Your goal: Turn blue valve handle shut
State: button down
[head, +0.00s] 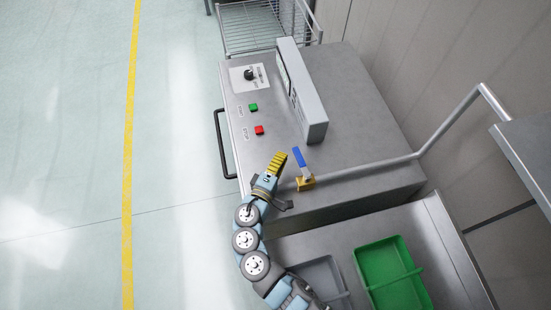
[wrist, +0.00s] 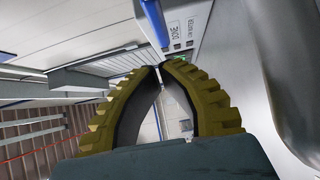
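The blue valve handle (head: 298,157) sits on a brass valve body (head: 306,184) at the left end of a grey pipe (head: 375,165). In the head view the handle points up and slightly left, across the line of the pipe. My gripper (head: 279,157) is just left of the handle, apart from it in the picture. In the wrist view a piece of the blue handle (wrist: 155,22) shows at the top, beyond the fingertips. My yellow ribbed fingers (wrist: 164,66) meet almost tip to tip, with nothing seen between them. The valve body is not clear in the wrist view.
A metal cabinet (head: 370,110) carries a grey box (head: 303,95), a black knob (head: 249,74), a green button (head: 253,107) and a red button (head: 259,130). A green tray (head: 392,275) and a grey tray (head: 320,275) lie at the bottom. Open floor is on the left.

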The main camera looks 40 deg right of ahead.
jog(key=shift+s+d, duration=0.45)
jog(key=shift+d, duration=0.4)
jog(key=shift+d+f+m+g+b, duration=0.1)
jog(key=shift+d+m+g+b, duration=0.2)
jog(key=shift+d+m+g, duration=0.1)
jog(key=shift+s+d+m+g+h, duration=0.1)
jog(key=shift+d+m+g+h, duration=0.35)
jog(key=shift+g, duration=0.35)
jog(key=shift+a+b, duration=0.1)
jog(key=shift+b, duration=0.2)
